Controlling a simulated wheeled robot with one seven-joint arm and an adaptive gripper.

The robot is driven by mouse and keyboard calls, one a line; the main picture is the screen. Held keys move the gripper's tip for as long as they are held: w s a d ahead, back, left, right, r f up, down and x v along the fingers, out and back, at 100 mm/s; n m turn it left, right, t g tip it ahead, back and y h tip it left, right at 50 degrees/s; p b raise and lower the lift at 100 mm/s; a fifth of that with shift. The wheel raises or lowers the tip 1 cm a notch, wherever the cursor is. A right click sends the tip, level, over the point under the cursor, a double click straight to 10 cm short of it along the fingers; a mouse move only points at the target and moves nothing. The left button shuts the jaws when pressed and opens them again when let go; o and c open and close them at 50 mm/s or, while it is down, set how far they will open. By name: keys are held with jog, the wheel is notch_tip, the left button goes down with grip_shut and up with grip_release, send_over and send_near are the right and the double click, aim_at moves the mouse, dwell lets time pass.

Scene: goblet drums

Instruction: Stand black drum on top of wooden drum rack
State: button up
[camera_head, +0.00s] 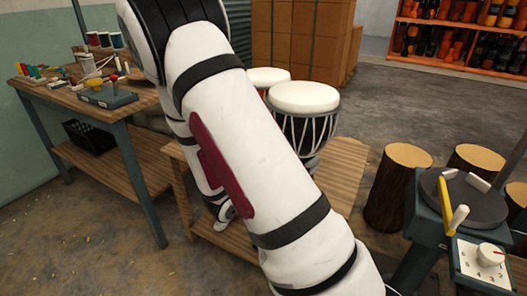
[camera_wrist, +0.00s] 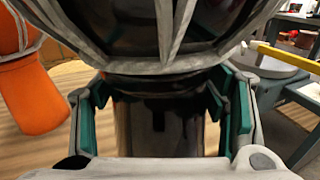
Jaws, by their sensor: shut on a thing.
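The black drum (camera_head: 300,132) has a white head and pale cords and looks upright in the head view, over the wooden drum rack (camera_head: 345,160), a low plank-topped stand. In the wrist view my gripper (camera_wrist: 160,108) is shut around the drum's narrow lower body (camera_wrist: 160,130), its green pads on both sides, below the dark corded bowl (camera_wrist: 140,35). The rack's planks (camera_wrist: 65,76) show behind it. The drum's foot is hidden, so I cannot tell whether it touches the rack. My arm covers much of the rack in the head view.
A second white-headed drum (camera_head: 268,75) stands close behind; an orange drum (camera_wrist: 32,95) shows left in the wrist view. A workbench (camera_head: 110,105) is at left. Log stumps (camera_head: 398,190) and a turntable device (camera_head: 470,200) are at right. Cardboard boxes (camera_head: 300,40) stand behind.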

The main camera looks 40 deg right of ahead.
jog(key=s+d+r+m+g, duration=0.25)
jog(key=s+d+g, duration=0.25)
jog(key=s+d, duration=0.4)
jog(key=w+d+f+b, duration=0.3)
jog(key=w+d, duration=0.2)
jog(key=w, duration=0.1)
jog(key=w+d+f+b, duration=0.2)
jog(key=w+d+b, duration=0.1)
jog(key=w+d, duration=0.3)
jog(key=shift+w+f+m, duration=0.4)
jog(key=shift+w+m, duration=0.05)
jog(key=shift+w, duration=0.25)
jog(key=shift+y, duration=0.3)
jog(key=o, duration=1.9)
jog(key=shift+f, duration=0.2)
jog(key=shift+o, duration=0.2)
